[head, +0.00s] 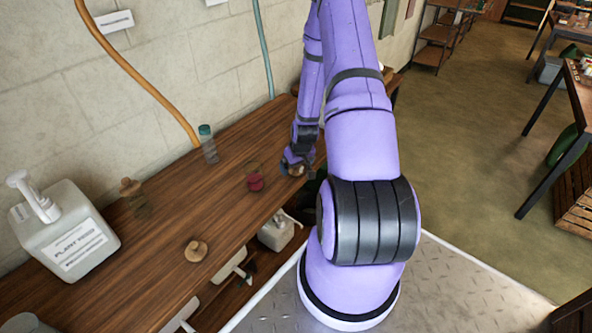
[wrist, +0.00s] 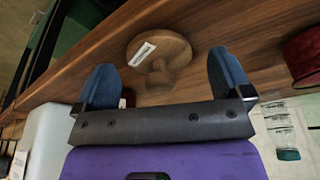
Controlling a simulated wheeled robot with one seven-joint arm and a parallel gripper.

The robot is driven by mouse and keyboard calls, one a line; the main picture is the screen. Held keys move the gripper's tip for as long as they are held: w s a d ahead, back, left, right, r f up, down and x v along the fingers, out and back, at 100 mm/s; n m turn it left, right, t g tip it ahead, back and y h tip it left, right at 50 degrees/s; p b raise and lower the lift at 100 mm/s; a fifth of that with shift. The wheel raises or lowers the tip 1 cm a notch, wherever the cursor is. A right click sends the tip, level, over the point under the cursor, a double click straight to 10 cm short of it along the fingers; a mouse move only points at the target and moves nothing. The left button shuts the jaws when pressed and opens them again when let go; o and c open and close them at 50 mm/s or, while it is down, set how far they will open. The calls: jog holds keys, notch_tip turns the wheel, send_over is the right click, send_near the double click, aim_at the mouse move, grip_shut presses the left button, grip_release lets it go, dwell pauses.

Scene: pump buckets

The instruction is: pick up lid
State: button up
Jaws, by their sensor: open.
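A round wooden lid (wrist: 172,47) with a knob and a small white label lies on the wooden bench in the wrist view. My gripper (wrist: 164,64) is open, with its two blue fingers apart on either side of the lid's knob. No finger is seen touching the knob. In the head view my gripper (head: 288,163) is low over the bench, and part of a pale wooden lid (head: 297,170) shows beside it. A second wooden lid (head: 196,250) lies nearer on the bench.
A red container (wrist: 304,58) stands right of my gripper in the wrist view. A teal-capped clear bottle (head: 208,145), a jar with a wooden top (head: 132,196) and a white pump jug (head: 65,232) stand on the bench (head: 170,225). Its middle has free room.

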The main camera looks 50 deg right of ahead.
jog(key=shift+w+f, duration=0.15)
jog(key=shift+f, duration=0.45)
jog(key=shift+c, duration=0.2)
jog(key=c, duration=1)
jog(key=shift+r, duration=0.1)
